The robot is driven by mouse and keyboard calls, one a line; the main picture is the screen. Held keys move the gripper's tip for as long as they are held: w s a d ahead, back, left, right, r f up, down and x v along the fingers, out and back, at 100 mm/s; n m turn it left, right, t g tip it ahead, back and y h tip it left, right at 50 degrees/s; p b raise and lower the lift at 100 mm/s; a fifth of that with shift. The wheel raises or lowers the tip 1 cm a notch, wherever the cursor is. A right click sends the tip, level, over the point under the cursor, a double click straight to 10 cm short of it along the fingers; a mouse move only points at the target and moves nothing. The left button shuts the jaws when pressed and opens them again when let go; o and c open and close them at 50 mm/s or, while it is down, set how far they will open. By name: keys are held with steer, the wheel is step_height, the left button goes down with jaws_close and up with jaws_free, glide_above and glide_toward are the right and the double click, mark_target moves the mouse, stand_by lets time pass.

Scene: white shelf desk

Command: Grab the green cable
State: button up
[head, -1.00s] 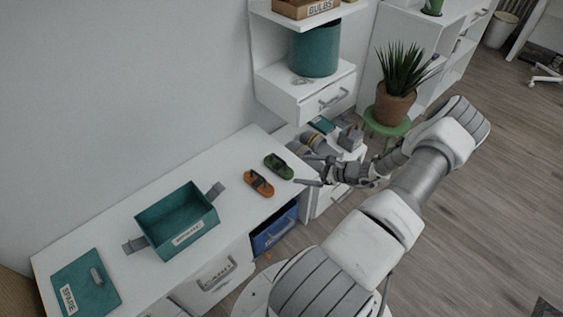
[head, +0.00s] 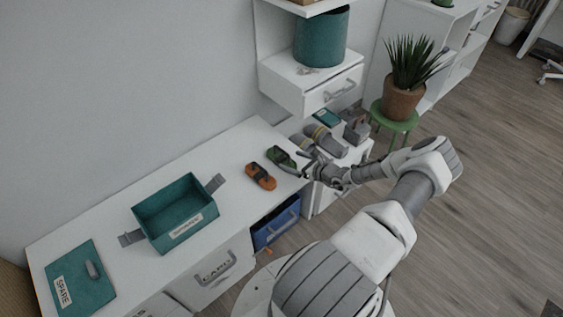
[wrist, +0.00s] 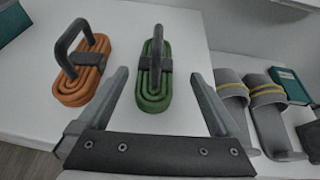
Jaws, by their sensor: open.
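The green cable (head: 280,157) is a coiled bundle with a dark strap and an upright dark handle, lying near the right end of the white desk top. It also shows in the wrist view (wrist: 151,93), ahead of my gripper and roughly centred between its fingers. My gripper (wrist: 160,92) is open and empty, with its fingers pointing toward the cable. In the head view my gripper (head: 305,164) is at the desk's right end, close beside the cable, and partly covers it. I cannot tell whether a finger touches it.
An orange cable coil (head: 261,177) lies just left of the green one. A teal open box (head: 176,215) and a teal spare lid (head: 80,284) are farther left. Grey slippers with yellow bands (wrist: 268,100) lie on the lower surface to the right. A drawer unit (head: 309,83) stands behind.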

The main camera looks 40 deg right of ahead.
mark_target(281, 157)
steer(key=x, duration=0.1)
steer(key=b+x, duration=0.1)
steer(key=x, duration=0.1)
steer(key=b+x, duration=0.1)
steer(key=x, duration=0.1)
steer(key=shift+w+a, duration=0.1)
steer(key=shift+a, duration=0.25)
steer(key=shift+w+a+f, duration=0.1)
steer(key=shift+w, duration=0.35)
steer(key=c, duration=1.5)
